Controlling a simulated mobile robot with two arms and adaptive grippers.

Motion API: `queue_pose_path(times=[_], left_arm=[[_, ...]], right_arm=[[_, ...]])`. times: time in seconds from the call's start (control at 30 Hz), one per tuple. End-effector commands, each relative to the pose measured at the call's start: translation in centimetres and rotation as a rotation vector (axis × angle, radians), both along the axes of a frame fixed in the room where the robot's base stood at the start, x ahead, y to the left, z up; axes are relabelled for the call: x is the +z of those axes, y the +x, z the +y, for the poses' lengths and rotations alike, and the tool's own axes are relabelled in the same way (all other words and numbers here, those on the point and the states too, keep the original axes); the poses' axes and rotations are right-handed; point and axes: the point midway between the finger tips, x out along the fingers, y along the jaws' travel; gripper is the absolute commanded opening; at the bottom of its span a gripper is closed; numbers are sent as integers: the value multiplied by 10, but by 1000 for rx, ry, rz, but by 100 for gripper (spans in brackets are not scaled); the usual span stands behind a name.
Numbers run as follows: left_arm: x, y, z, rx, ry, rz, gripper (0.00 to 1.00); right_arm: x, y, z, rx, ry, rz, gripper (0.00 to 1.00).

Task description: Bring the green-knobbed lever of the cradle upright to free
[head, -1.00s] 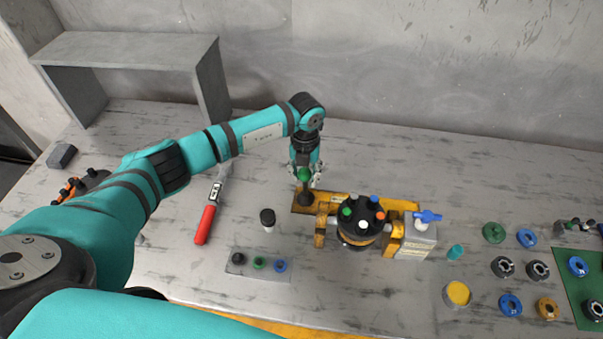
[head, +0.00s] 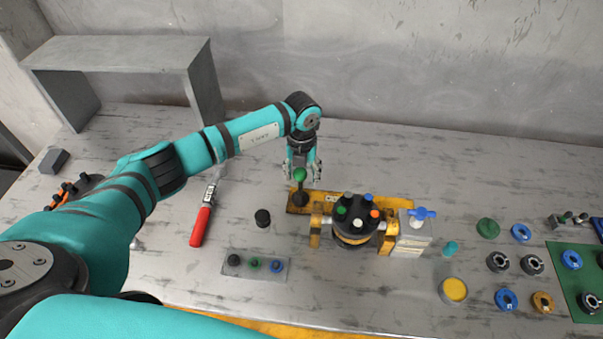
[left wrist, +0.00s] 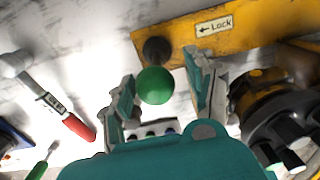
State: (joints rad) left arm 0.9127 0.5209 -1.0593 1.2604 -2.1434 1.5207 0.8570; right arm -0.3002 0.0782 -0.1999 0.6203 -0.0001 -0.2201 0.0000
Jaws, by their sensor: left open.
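The yellow cradle (head: 404,203) stands in the middle of the table and holds a black round motor (head: 358,216) with several coloured caps. The lever's green knob (head: 299,174) is at the cradle's left end, above a dark base. My left gripper (head: 302,178) is open at the knob. In the left wrist view the green knob (left wrist: 155,85) lies between the spread fingers of my left gripper (left wrist: 160,95), with gaps on both sides. A label reading "Lock" with an arrow (left wrist: 214,26) is on the cradle. My right gripper is not in view.
A red-handled tool (head: 202,220) lies left of the cradle. A black cap (head: 263,217) and a small plate of coloured parts (head: 232,270) are in front. A blue-handled valve block (head: 410,240) adjoins the cradle's right. Several rings and a yellow-topped pot (head: 454,290) lie further right.

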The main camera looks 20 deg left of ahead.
Motion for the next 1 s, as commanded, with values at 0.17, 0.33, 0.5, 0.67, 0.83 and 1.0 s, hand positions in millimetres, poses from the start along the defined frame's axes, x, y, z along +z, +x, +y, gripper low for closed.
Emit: queue_pose_path(times=[0.17,0.33,0.5,0.67,0.83,1.0], left_arm=[[1,0,1,1,3,2,56],[12,0,2,2,3,1,56],[26,0,2,1,3,1,56],[39,-1,2,1,3,2,56],[52,-1,2,2,3,3,56],[60,-1,2,2,3,3,56]], right_arm=[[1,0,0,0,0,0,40],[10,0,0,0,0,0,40],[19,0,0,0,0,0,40],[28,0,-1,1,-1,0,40],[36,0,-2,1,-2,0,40],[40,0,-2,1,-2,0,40]])
